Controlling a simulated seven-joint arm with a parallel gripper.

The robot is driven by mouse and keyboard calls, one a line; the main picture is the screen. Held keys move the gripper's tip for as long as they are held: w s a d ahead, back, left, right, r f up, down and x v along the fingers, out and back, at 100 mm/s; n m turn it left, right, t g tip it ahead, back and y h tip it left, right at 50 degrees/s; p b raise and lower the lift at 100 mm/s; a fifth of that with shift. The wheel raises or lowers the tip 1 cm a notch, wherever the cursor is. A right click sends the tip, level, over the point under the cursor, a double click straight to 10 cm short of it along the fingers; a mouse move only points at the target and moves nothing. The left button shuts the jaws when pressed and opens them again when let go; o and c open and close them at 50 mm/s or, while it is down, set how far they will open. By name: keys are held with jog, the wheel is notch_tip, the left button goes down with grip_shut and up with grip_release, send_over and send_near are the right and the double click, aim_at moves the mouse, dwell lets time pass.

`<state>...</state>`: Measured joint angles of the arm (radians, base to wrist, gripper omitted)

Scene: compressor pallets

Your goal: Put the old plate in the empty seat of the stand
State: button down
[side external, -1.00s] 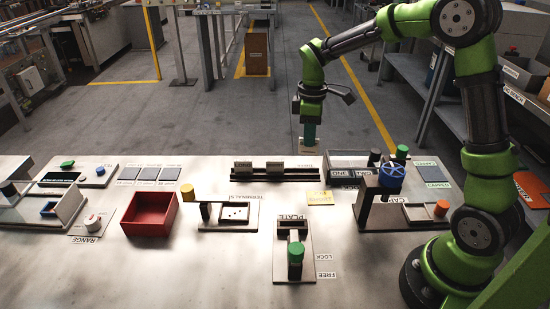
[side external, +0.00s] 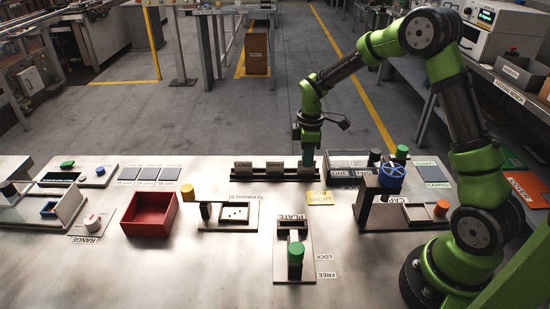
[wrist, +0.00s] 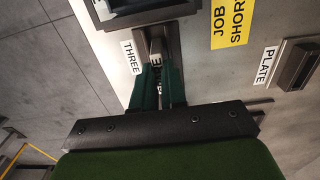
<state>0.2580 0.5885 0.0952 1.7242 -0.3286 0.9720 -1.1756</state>
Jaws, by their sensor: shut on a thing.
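The stand (side external: 262,178) is a long dark rack at the back of the table. Two small grey plates, one at the left (side external: 243,166) and one in the middle (side external: 275,165), stand upright in it. My gripper (side external: 307,160) is over the stand's right end, pointing down and shut on the old plate (side external: 305,165). The plate is upright at the right-hand seat; I cannot tell whether it is fully down. In the wrist view, the green fingers (wrist: 160,92) are close together by the stand (wrist: 172,45), next to a "THREE" label (wrist: 131,58). The fingers mostly hide the plate.
The plate fixture (side external: 306,263) with a green knob (side external: 295,252) is in front. A red bin (side external: 150,228) is at left. A fixture with a blue wheel (side external: 392,176) stands at right.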

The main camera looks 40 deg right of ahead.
jog(key=shift+f, duration=0.15)
jog(key=c, duration=1.2)
grip_release()
notch_tip(320, 180, up, 12)
jog(key=s+a+r+m+t, duration=0.3)
jog(key=s+a+r+m, duration=0.25)
jog(key=s+r, duration=0.25)
jog(key=s+a+m+t, duration=0.1)
jog(key=s+a+m, duration=0.1)
jog(key=s, duration=0.2)
jog(key=s+a+m+t+y, duration=0.1)
jog(key=s+a+m, duration=0.1)
jog(key=s+m, duration=0.1)
jog(key=s+a+m+t+y, duration=0.1)
jog(key=s+a+m+t, duration=0.1)
jog(key=s, duration=0.3)
jog(key=shift+r+m, duration=0.25)
jog(key=shift+r, duration=0.1)
